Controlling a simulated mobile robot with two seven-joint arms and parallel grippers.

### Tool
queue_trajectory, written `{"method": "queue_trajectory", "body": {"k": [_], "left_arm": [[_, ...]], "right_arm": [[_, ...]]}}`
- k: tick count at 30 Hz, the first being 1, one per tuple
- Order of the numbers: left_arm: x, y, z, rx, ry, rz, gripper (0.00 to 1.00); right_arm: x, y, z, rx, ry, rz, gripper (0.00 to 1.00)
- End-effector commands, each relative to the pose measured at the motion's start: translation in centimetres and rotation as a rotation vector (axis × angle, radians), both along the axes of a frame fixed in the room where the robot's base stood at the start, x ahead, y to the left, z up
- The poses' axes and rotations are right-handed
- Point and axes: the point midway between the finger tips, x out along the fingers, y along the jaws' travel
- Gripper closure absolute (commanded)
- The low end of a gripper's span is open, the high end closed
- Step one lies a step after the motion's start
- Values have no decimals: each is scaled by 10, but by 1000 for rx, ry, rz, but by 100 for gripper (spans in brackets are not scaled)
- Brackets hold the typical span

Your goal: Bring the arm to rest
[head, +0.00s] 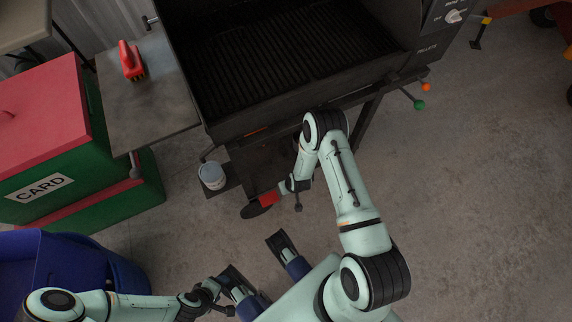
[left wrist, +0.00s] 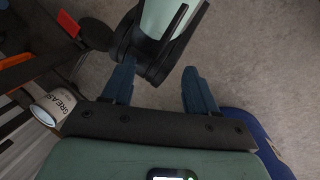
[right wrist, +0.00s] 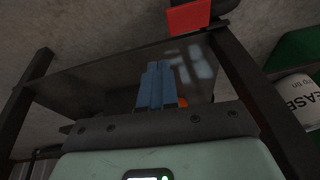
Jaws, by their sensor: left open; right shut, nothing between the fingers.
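My right arm (head: 345,180) reaches up to the grill's front edge and bends back down, its wrist near a small red item (head: 268,198). The right gripper (right wrist: 157,72) is shut and empty in the right wrist view, pointing toward a dark shelf panel, with the red item (right wrist: 188,16) beyond. Its fingers do not show clearly in the head view. My left arm (head: 125,305) lies low along the bottom left. The left gripper (head: 254,257) is open and empty over the floor; its spread blue fingers (left wrist: 157,75) also show in the left wrist view.
A black grill (head: 250,125) with a grey side shelf (head: 145,100) stands ahead; a red brush (head: 130,60) is on the shelf. A grease bucket (head: 212,176) sits below. Green card bin (head: 75,180) and blue bin (head: 70,262) stand left. Floor (head: 470,200) at right is clear.

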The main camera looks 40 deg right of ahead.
Motion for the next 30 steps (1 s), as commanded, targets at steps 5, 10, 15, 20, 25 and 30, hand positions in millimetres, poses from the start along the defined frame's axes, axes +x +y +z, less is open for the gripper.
{"method": "queue_trajectory", "body": {"k": [5, 10, 15, 20, 25, 30], "left_arm": [[0, 0, 0, 0, 1, 0, 42], [0, 0, 0, 0, 0, 0, 42], [0, 0, 0, 0, -1, 0, 42], [-3, -1, 18, -3, 8, -3, 42], [-16, -6, 70, -20, 50, -20, 42], [-25, -11, 118, -38, 102, -39, 42]], "right_arm": [[0, 0, 0, 0, 0, 0, 100], [0, 0, 0, 0, 1, 0, 100], [0, 0, 0, 0, 1, 0, 100], [-16, 15, 23, 32, 30, -1, 100], [-70, 64, 96, 138, 140, -9, 100], [-129, 113, 180, 245, 274, -13, 100]]}}
